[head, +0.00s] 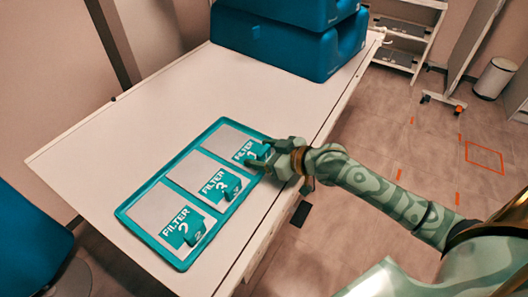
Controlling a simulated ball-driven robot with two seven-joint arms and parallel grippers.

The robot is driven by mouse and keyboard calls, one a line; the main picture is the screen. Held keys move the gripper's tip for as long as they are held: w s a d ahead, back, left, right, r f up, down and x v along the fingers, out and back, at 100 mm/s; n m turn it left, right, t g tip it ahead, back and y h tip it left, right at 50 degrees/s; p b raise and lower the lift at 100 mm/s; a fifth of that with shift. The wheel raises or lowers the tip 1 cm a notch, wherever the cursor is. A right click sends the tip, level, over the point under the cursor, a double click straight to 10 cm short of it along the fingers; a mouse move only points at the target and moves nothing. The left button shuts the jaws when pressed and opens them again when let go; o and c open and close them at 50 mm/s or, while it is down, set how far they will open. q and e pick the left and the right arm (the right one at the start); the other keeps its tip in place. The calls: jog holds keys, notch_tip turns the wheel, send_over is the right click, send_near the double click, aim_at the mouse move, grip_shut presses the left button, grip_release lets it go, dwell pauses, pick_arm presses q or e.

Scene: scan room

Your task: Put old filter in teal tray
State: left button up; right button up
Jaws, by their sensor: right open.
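The teal tray (153,239) lies on the white table and has three compartments in a row. Each compartment has a teal label marked FILTER: one with 2 (182,228) at the near end, one with 3 (221,186) in the middle, one at the far end (248,151). A small teal block-like piece sits on each label. My right gripper (268,160) is open at the tray's far right corner, over or beside the far label's piece. It partly hides that piece, and I cannot tell whether they touch. My left gripper is out of view.
Large blue cases (290,35) stand stacked at the table's far end. The white table (110,135) is clear left of and beyond the tray.

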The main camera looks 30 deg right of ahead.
jog(key=shift+r, duration=0.2)
jog(key=p+v, duration=0.3)
jog(key=v, duration=0.9)
jog(key=shift+p, duration=0.3)
